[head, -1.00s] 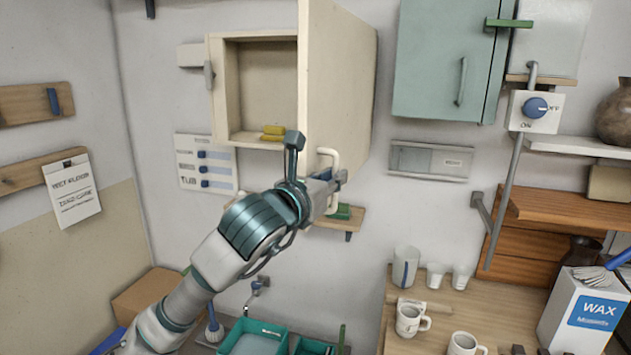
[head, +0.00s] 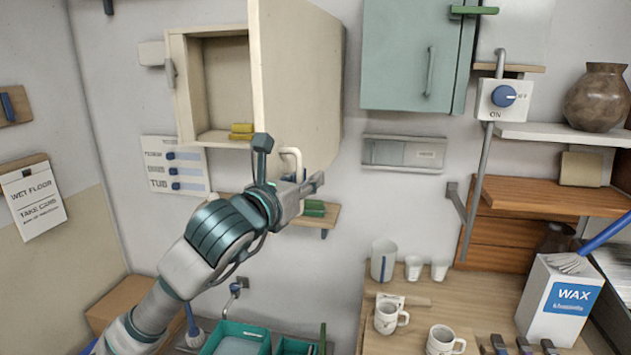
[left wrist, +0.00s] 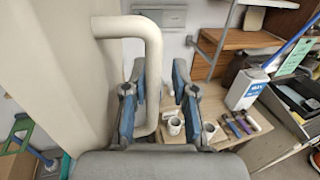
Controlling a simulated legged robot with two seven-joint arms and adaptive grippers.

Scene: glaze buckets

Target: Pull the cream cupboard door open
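The cream cupboard door (head: 299,80) stands wide open, swung out from the cream cupboard (head: 225,85), whose inside shows. Its cream bar handle (head: 292,158) is near the door's lower end, partly hidden by my left gripper (head: 312,186). In the left wrist view the handle (left wrist: 152,80) is large, its upright bar showing between the two fingers of my left gripper (left wrist: 160,100). The fingers are spread, with a clear gap on the right of the bar; whether the left finger touches it I cannot tell. My right gripper is not in view.
Yellow blocks (head: 241,132) lie in the cupboard. A closed green cabinet (head: 412,60) hangs to the right. Below are a small shelf (head: 325,218) and a wooden table (head: 460,300) with mugs and a wax box (head: 562,300). Wall space between door and green cabinet is free.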

